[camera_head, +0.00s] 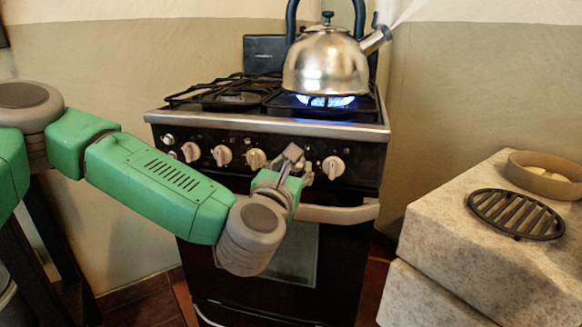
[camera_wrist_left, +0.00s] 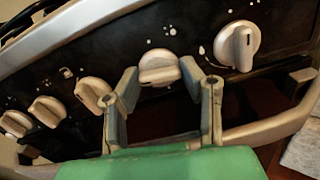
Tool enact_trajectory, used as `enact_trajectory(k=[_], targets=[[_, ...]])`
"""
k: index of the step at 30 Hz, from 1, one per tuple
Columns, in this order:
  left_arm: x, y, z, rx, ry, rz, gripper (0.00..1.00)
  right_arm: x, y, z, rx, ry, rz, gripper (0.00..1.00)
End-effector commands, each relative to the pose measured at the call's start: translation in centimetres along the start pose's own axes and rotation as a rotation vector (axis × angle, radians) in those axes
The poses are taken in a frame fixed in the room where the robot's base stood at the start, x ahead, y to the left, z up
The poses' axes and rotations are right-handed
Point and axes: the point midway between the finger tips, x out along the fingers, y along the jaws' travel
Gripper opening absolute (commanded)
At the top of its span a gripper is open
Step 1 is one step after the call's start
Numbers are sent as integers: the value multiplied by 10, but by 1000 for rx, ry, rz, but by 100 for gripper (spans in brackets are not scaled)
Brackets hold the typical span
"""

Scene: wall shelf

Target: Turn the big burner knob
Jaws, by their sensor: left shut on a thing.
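A row of pale burner knobs runs along the black front panel of the stove (camera_head: 265,128). My left gripper (camera_head: 290,158) is at the panel, between the knob on its left (camera_head: 256,159) and the rightmost knob (camera_head: 333,167). In the left wrist view its two fingers (camera_wrist_left: 158,74) are shut on the second knob from the right, the gripped burner knob (camera_wrist_left: 158,69), one finger on each side. In the head view the gripper largely hides this knob. The rightmost knob (camera_wrist_left: 237,46) is free, its grip ridge about upright. My right gripper is not in view.
A steel kettle (camera_head: 327,62) steams over a lit blue flame (camera_head: 326,100) at the right of the stove top. The oven handle (camera_head: 340,212) runs just below the knobs. A stone counter (camera_head: 455,235) with a round grate (camera_head: 515,213) and a bowl (camera_head: 545,180) stands at right.

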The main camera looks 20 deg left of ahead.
Motion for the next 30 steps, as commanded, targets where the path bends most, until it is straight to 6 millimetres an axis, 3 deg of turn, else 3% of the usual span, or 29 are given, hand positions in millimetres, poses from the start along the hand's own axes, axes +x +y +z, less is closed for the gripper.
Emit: enact_trajectory(k=[11, 30], targets=[[1, 2, 3, 224, 1, 7, 6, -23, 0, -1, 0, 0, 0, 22], [1, 3, 3, 832, 4, 6, 6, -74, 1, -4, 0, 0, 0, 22]])
